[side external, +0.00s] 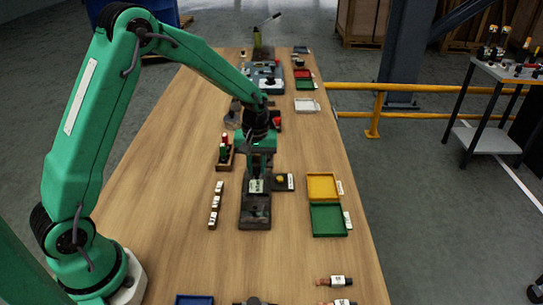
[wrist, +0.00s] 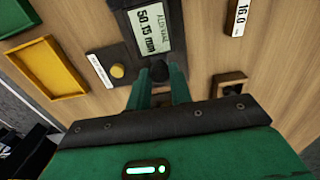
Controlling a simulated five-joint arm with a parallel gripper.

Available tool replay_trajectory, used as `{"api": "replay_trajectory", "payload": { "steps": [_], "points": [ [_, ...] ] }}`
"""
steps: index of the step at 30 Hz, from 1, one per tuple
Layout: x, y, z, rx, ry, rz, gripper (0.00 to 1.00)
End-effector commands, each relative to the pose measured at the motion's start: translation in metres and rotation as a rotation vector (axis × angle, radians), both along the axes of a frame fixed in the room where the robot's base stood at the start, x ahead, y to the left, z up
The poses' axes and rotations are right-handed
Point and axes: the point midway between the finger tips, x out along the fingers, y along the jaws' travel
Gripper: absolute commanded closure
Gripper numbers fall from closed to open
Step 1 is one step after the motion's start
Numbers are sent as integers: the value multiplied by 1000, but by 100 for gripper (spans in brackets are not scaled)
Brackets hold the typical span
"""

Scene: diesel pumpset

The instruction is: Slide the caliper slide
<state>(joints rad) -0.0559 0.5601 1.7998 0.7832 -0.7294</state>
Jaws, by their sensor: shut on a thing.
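The caliper (side external: 256,212) is a dark fixture lying lengthwise near the middle of the bench. Its slide carries a pale display (wrist: 148,28) that reads about 50.15 mm in the wrist view; the display also shows small in the side view (side external: 256,186). A dark knob (wrist: 160,70) stands at the near edge of the display housing. My gripper (wrist: 159,85) has its two green fingers on either side of this knob and is shut on it. In the side view my gripper (side external: 258,168) reaches down onto the caliper and hides its far part.
Right of the caliper is a dark block with a yellow button (side external: 281,181). Beyond it lie a yellow tray (side external: 323,187) and a green tray (side external: 328,220). Small labelled blocks (side external: 215,204) and a wooden holder (side external: 225,157) stand to the left. Bare bench lies farther left.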

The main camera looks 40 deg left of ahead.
Motion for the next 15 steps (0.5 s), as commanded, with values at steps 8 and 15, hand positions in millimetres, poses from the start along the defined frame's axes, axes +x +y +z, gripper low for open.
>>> {"api": "replay_trajectory", "payload": {
  "steps": [8,15],
  "points": [
    [3,3,0,0,-3,0,100],
    [3,3,0,0,-3,0,57]
  ]
}}
